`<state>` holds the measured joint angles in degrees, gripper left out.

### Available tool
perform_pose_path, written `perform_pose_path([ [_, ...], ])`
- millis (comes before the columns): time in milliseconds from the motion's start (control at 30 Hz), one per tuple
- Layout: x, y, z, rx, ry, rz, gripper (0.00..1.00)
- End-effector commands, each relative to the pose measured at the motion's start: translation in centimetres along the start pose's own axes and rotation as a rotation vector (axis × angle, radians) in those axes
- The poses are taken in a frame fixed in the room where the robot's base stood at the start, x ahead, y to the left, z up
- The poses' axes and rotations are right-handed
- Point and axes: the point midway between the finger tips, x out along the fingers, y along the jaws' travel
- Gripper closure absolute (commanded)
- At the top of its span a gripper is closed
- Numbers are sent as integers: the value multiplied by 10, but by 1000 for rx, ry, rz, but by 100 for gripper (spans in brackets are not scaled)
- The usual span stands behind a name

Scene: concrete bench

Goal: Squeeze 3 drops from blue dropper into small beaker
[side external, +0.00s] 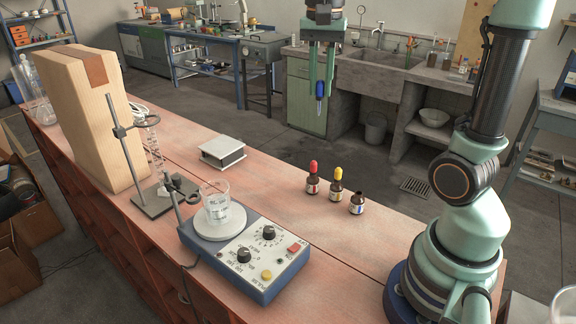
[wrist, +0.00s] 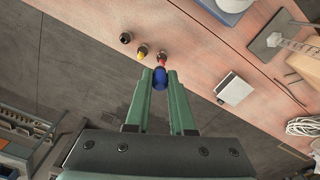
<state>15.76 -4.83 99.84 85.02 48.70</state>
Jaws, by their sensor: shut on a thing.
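My gripper (side external: 321,82) is high above the bench, pointing down, shut on the blue dropper (side external: 320,98). In the wrist view, the blue bulb (wrist: 160,78) sits between the fingertips. The dropper hangs roughly upright in the side view, clear of everything below. The small glass beaker (side external: 216,207) stands on the round white plate of a blue stirrer (side external: 262,262), to the lower left of the gripper. An uncapped dark bottle (side external: 357,204) stands on the bench beside a red-topped bottle (side external: 313,181) and a yellow-topped bottle (side external: 337,186).
A small white-topped box (side external: 222,153) lies behind the stirrer. A metal stand (side external: 150,195) with a clamp and glassware rises at its left. A tall wooden block (side external: 90,120) stands further left. The bench (side external: 290,215) is clear between the bottles and stirrer.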

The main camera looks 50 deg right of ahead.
Motion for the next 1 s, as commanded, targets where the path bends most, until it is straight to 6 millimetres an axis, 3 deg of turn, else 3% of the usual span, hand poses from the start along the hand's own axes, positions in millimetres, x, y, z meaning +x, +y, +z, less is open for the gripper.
perform_pose_path([
  [33,6,-24,10,-46,-3,4,94],
  [200,22,-90,46,-155,-2,4,94],
  [433,46,-154,106,-275,-1,3,94],
  [700,61,-184,145,-336,0,1,94],
  [1000,76,-185,148,-340,0,1,94],
])
